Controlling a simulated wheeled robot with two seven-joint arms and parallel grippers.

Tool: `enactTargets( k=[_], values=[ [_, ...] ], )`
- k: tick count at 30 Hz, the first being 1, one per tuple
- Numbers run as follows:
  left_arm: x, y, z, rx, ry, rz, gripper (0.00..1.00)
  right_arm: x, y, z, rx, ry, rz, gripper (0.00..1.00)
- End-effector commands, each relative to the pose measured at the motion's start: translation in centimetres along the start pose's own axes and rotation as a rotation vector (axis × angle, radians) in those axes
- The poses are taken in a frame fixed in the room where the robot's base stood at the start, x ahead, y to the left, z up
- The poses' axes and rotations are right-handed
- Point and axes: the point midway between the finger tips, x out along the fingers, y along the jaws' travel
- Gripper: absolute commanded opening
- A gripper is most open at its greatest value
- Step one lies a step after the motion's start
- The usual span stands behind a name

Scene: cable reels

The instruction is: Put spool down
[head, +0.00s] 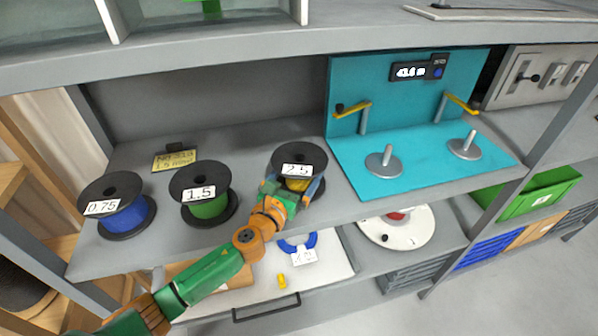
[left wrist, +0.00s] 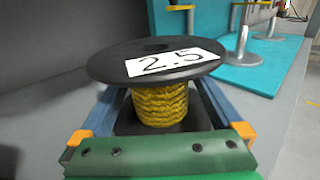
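The spool labelled 2.5 (head: 299,157), with black flanges and yellow winding, is upright on the grey shelf (head: 250,215), right of the other two spools. It fills the middle of the left wrist view (left wrist: 160,105). My left gripper (head: 294,189) reaches it from the front. Its blue fingers lie on both sides of the yellow winding, below the top flange. Gaps show between the fingers and the winding, so the gripper looks open around it. The fingertips are hidden behind the spool. My right gripper is not in view.
A green 1.5 spool (head: 206,206) and a blue 0.75 spool (head: 130,217) stand to the left. A yellow note (head: 174,160) lies behind them. A teal station (head: 418,178) with two disc-based pegs and yellow cranks stands right. An upper shelf (head: 250,42) overhangs.

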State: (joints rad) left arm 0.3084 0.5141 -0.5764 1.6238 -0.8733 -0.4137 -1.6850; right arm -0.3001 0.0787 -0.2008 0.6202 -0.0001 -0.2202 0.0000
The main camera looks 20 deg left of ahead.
Motion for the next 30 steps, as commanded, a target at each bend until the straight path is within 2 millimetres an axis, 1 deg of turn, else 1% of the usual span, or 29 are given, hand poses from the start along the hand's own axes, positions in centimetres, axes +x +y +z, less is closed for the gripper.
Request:
enactTargets(
  k=[3, 5, 8, 12, 15, 19, 21, 24, 30],
  values=[
    [0.0, 0.0, 0.6, 0.0, 0.0, 0.0, 1.0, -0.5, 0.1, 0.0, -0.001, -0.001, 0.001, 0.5],
    [-0.7, 0.0, 0.2, 0.001, 0.001, -0.001, 1.0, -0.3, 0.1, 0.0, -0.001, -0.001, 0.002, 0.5],
    [-2.6, 0.0, 0.2, 0.002, 0.002, -0.002, 1.0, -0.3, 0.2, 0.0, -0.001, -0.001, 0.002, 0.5],
    [-6.0, -0.1, 0.1, 0.001, 0.003, -0.003, 1.0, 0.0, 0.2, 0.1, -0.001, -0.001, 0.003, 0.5],
    [-8.2, 0.0, 0.0, 0.001, 0.003, -0.002, 1.0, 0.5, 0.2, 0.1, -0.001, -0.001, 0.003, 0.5],
    [-10.4, 0.0, 0.0, 0.001, 0.003, -0.001, 1.0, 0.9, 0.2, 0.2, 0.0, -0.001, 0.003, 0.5],
    [-11.2, 0.0, 0.1, 0.001, 0.002, -0.001, 1.0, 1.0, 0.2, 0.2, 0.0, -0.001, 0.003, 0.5],
    [-11.9, 0.0, 0.2, 0.0, 0.0, -0.001, 1.0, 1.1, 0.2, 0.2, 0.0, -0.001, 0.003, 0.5],
    [-12.0, 0.0, 0.4, 0.0, -0.001, 0.0, 1.0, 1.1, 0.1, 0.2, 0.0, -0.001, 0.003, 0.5]
  ],
)
